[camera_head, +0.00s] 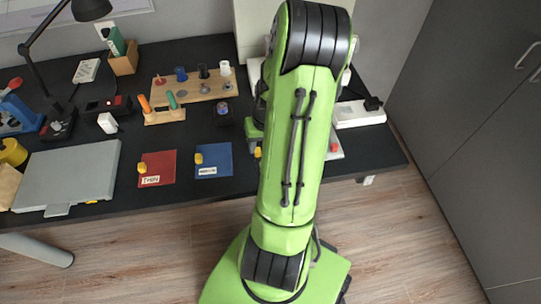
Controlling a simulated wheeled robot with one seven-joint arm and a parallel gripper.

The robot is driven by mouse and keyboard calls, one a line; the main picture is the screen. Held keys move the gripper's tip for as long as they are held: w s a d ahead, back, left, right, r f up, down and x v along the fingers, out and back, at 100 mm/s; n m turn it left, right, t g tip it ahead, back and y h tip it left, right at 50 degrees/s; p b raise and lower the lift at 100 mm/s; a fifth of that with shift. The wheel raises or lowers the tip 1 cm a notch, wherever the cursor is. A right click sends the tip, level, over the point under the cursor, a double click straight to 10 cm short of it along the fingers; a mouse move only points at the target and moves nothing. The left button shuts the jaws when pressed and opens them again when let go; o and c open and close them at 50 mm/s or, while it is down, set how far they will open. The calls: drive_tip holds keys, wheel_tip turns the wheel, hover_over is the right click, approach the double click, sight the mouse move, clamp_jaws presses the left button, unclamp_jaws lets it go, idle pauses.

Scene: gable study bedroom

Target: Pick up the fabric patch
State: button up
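No single piece is clearly marked as the fabric patch. A red square (158,164) with a label that seems to read THIN lies flat on the black desk, with a small yellow piece (141,168) at its left edge. A blue square (214,160) with a label too small to read lies to its right, also with a yellow piece (198,158). A pale item (338,155) with a red spot is mostly covered by my arm. My green arm reaches over the desk's right part. My gripper is hidden behind the arm, so its fingers and any hold do not show.
The black desk (90,205) holds a grey closed case (70,172), a wooden rack with pegs (195,88), a screwdriver stand (165,117), a desk lamp (35,70) and a white power strip (357,114). A grey cabinet (470,120) stands right. Wooden floor shows in front.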

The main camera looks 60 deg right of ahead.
drive_tip(key=shift+w+f, duration=0.2)
drive_tip(key=shift+f, duration=0.95)
drive_tip(key=shift+r, duration=0.1)
clamp_jaws()
wheel_tip(320, 180, up, 10)
drive_tip(key=p, duration=0.3)
drive_tip(key=shift+w+p, duration=0.1)
drive_tip(key=shift+p, duration=0.25)
